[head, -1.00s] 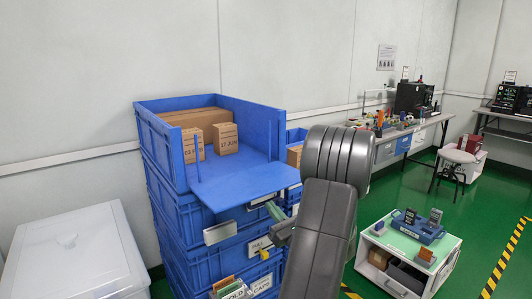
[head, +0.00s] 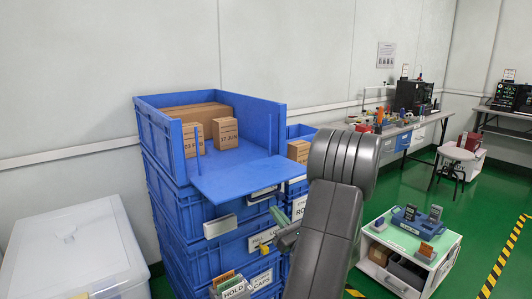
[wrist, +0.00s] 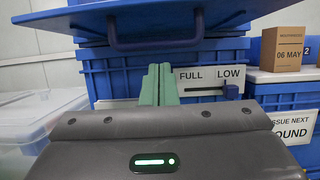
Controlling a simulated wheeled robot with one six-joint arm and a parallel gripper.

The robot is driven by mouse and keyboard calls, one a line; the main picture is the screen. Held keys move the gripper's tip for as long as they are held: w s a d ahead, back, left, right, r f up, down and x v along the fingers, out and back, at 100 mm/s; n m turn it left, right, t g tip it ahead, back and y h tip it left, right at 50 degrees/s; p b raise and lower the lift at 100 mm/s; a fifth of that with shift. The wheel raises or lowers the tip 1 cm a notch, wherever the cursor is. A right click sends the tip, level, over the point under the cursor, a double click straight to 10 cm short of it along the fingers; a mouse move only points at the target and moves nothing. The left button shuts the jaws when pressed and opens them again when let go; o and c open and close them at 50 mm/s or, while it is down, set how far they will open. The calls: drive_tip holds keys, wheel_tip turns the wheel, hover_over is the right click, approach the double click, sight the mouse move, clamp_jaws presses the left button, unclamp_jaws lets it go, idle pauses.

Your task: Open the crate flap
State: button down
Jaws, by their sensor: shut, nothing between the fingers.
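The blue crate (head: 160,142) at the top of the stack has its front flap (head: 250,180) folded down, sticking out about level. In the wrist view the flap (wrist: 75,18) crosses the top, with its dark blue handle (wrist: 155,45) hanging below it. My gripper (head: 279,216) is below the flap's front edge, toward its right side in the head view. In the wrist view its green fingers (wrist: 158,84) are together and empty, below the handle with a gap between.
Cardboard boxes (head: 225,134) stand inside the crate. More blue crates with labels are stacked underneath. A white lidded bin (head: 70,245) is at left. A low white cart (head: 410,250) stands at right, with open green floor beyond it.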

drive_tip(key=v, duration=1)
drive_tip(key=s+d+r+p+x, duration=0.1)
drive_tip(key=r+p+x, duration=0.2)
drive_tip(key=x, duration=1)
wheel_tip(320, 180, down, 8)
drive_tip(key=t+y+b, duration=0.1)
drive_tip(key=t+b, duration=0.1)
drive_tip(key=b, duration=0.3)
drive_tip(key=s+d+f+n+b, duration=0.1)
drive_tip(key=s+d+f+n, duration=0.1)
drive_tip(key=s+d, duration=0.3)
drive_tip(key=shift+s+d+f+n, duration=0.2)
drive_tip(key=shift+s+n, duration=0.25)
drive_tip(key=shift+n, duration=0.25)
